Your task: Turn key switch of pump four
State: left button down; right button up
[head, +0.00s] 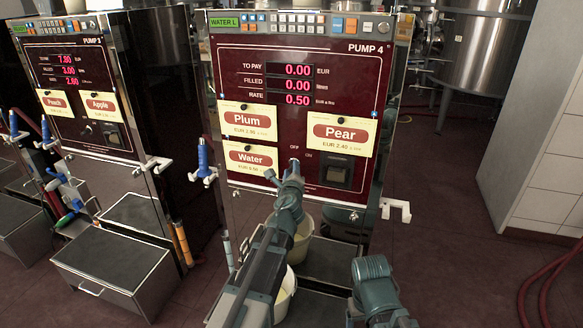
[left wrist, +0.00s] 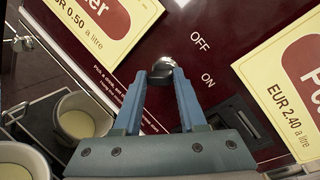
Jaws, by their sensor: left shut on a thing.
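Pump 4 (head: 340,78) stands in front of me with a dark red panel and a lit display reading 0.00, 0.00 and 0.50. Its key switch (left wrist: 165,68) is a small metal knob low on the panel, close to the printed OFF and ON labels. My left gripper (head: 293,166) reaches up to the panel. In the left wrist view its two blue fingers (left wrist: 162,76) are shut on the key switch, one on each side. The fingers hide much of the key, so I cannot tell which label it points to.
Plum (head: 246,118), Water (head: 251,157) and Pear (head: 341,132) cards are on the panel around the key. A blue nozzle (head: 203,160) hangs at the pump's left side. Buckets (head: 302,235) stand below. Another pump (head: 75,80) is at left; open floor lies to the right.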

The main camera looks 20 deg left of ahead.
pick_arm(q)
jog(key=n+p, duration=0.1)
jog(key=n+h, duration=0.1)
jog(key=n, duration=0.1)
jog(key=shift+a+r+g+p, duration=0.1)
jog(key=shift+r+g+p, duration=0.1)
jog(key=shift+g+p, duration=0.2)
jog(key=shift+f+n+g+h+p, duration=0.1)
jog(key=shift+n+g+h+p, duration=0.4)
jog(key=shift+n, duration=1)
pick_arm(e)
jog(key=shift+r, duration=1.7)
pick_arm(q)
jog(key=shift+a, duration=0.1)
jog(key=shift+c, duration=2.3)
grip_release()
pick_arm(e)
jog(key=shift+r, duration=0.1)
